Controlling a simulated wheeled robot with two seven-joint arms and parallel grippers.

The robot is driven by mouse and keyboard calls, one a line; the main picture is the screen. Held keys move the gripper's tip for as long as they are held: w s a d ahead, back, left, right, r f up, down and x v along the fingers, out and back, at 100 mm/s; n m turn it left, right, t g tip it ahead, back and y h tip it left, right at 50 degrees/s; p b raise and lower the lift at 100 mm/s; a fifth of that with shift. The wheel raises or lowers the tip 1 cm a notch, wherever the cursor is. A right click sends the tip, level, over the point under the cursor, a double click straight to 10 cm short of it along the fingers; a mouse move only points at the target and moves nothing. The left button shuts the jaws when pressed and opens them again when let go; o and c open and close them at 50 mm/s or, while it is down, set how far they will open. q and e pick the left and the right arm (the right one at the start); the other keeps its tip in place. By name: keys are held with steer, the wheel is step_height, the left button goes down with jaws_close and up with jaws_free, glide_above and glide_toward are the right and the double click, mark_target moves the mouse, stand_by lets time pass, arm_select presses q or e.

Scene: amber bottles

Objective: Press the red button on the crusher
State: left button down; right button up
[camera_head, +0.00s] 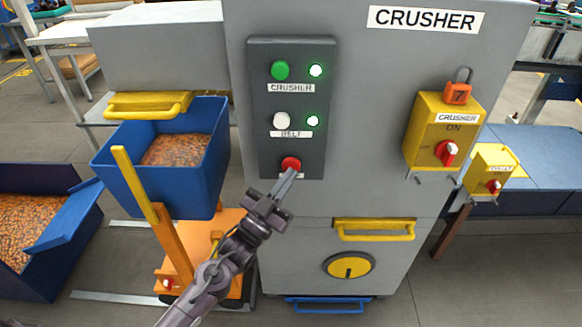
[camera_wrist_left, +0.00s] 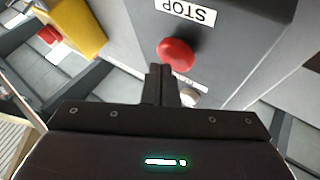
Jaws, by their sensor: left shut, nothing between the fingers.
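The crusher (camera_head: 350,120) is a grey cabinet with a dark button panel (camera_head: 305,105). The red button (camera_head: 291,163) is the lowest on this panel, and its label is mostly covered by my gripper. My left gripper (camera_head: 288,182) is shut and empty, its fingertips just below the red button. In the left wrist view the red button (camera_wrist_left: 175,54) is just beyond the shut fingertips (camera_wrist_left: 160,72), with an upside-down STOP label beside it. I cannot tell whether the tips touch it. My right gripper is out of view.
A green button (camera_head: 280,71) and a white button (camera_head: 281,121) sit higher, each beside a lit green lamp. A yellow switch box (camera_head: 437,133) with a red knob and orange padlock is at right. A blue bin (camera_head: 137,190) of orange bits stands at left.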

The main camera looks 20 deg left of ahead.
arm_select(q)
steer(key=shift+w+a, duration=0.15)
steer(key=shift+w, duration=0.3)
stand_by(0.5)
steer(key=shift+s, duration=0.1)
steer(key=shift+s+d, duration=0.3)
steer(key=shift+s, duration=0.45)
steer(key=shift+p, duration=0.3)
steer(key=s+p, duration=0.1)
steer(key=s, duration=0.1)
steer(key=s+d+p, duration=0.1)
steer(key=s, duration=0.2)
steer(key=shift+d, duration=0.2)
steer(key=shift+w, duration=0.1)
stand_by(0.3)
